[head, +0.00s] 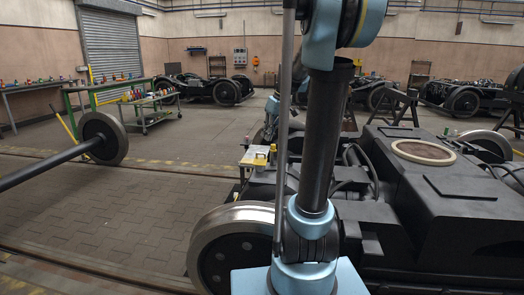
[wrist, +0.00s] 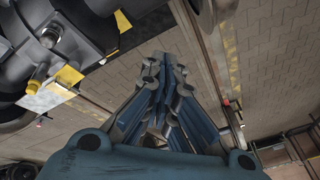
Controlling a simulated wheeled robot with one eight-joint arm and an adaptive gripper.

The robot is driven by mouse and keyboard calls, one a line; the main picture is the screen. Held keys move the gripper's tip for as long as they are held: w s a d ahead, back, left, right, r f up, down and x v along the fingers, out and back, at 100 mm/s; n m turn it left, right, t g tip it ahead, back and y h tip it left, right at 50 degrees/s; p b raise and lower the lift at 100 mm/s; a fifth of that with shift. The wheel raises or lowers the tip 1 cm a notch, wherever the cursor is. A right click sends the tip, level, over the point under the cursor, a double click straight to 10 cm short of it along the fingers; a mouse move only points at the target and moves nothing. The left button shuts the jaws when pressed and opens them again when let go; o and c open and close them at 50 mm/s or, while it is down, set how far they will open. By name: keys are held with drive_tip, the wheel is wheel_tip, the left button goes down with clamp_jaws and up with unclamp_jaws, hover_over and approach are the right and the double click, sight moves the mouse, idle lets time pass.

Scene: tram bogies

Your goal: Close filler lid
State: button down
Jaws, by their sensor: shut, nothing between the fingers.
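My gripper (wrist: 165,72) shows in the wrist view with its blue-grey fingers together and nothing between them. In the head view my own arm stands in front of it and I cannot make it out. At the upper left of the wrist view, a metal fitting with a yellow end (wrist: 36,87) sits on dark machinery, apart from my fingers. Yellow plates (wrist: 70,75) lie beside it.
The dark bogie (head: 455,190) with a round-ringed top fills the right. Its large wheel (head: 235,240) stands near my base. A wheelset (head: 100,140) lies at the left, and a green workbench (head: 105,95) stands behind. Paved floor (head: 150,200) between them is clear.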

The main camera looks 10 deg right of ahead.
drive_tip(key=w+d+f+n+y, duration=0.1)
drive_tip(key=w+d+f+n, duration=0.1)
drive_tip(key=w, duration=0.9)
drive_tip(key=w+d+f+n+y, duration=0.1)
drive_tip(key=w+d+n, duration=0.1)
drive_tip(key=w, duration=0.9)
drive_tip(key=w+d+f+n+y, duration=0.1)
drive_tip(key=w+d+f+n, duration=0.15)
drive_tip(key=w, duration=0.85)
drive_tip(key=w+d+f+n+t+y, duration=0.15)
drive_tip(key=w+d+f, duration=0.25)
drive_tip(key=w+f, duration=0.45)
drive_tip(key=shift+g+y, duration=0.25)
drive_tip(key=x, duration=0.3)
drive_tip(key=w+x, duration=0.1)
drive_tip(key=x, duration=0.1)
drive_tip(key=r+x, duration=0.1)
drive_tip(key=x, duration=0.2)
drive_tip(key=shift+w+a+f, duration=0.25)
drive_tip(key=shift+w+a, duration=0.15)
drive_tip(key=f, duration=0.3)
drive_tip(key=shift+a+f, duration=0.1)
drive_tip(key=shift+a, duration=0.1)
drive_tip(key=shift+f, duration=0.65)
drive_tip(key=shift+w, duration=0.15)
